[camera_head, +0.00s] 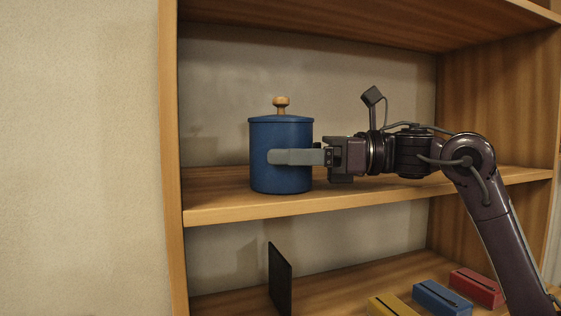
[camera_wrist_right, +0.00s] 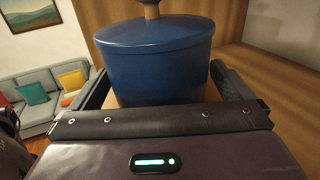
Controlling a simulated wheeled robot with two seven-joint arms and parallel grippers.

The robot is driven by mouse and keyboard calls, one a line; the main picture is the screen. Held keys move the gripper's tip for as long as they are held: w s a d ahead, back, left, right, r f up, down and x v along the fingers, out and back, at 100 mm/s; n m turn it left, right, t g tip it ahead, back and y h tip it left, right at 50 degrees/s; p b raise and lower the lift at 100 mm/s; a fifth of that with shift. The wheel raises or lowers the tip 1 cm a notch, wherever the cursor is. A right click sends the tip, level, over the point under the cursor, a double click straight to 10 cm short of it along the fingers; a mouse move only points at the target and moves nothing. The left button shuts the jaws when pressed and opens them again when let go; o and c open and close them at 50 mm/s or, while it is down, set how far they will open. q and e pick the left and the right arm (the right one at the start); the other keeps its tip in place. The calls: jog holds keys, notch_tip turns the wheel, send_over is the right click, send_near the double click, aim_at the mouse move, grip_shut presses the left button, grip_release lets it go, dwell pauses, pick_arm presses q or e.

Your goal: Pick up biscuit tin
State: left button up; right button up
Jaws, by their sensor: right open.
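The biscuit tin (camera_head: 281,137) is a blue cylinder with a lid and a wooden knob. It stands upright on the upper shelf board (camera_head: 360,192), near its front edge. My right gripper (camera_head: 272,157) reaches in from the right at mid-height of the tin, with one finger across its front. In the right wrist view the tin (camera_wrist_right: 155,70) sits between the two open fingers, one on each side. The far finger is hidden behind the tin in the head view. I cannot tell whether the fingers touch it. My left gripper is not in view.
On the lower shelf board stand a thin dark upright panel (camera_head: 279,279) and yellow (camera_head: 394,305), blue (camera_head: 441,298) and red (camera_head: 476,287) slotted boxes. The shelf's left side post (camera_head: 170,160) is left of the tin. A grey sofa (camera_wrist_right: 45,95) shows in the wrist view.

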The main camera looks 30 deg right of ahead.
jog(key=shift+s, duration=0.1)
jog(key=shift+c, duration=0.9)
jog(key=c, duration=1)
jog(key=shift+r, duration=0.1)
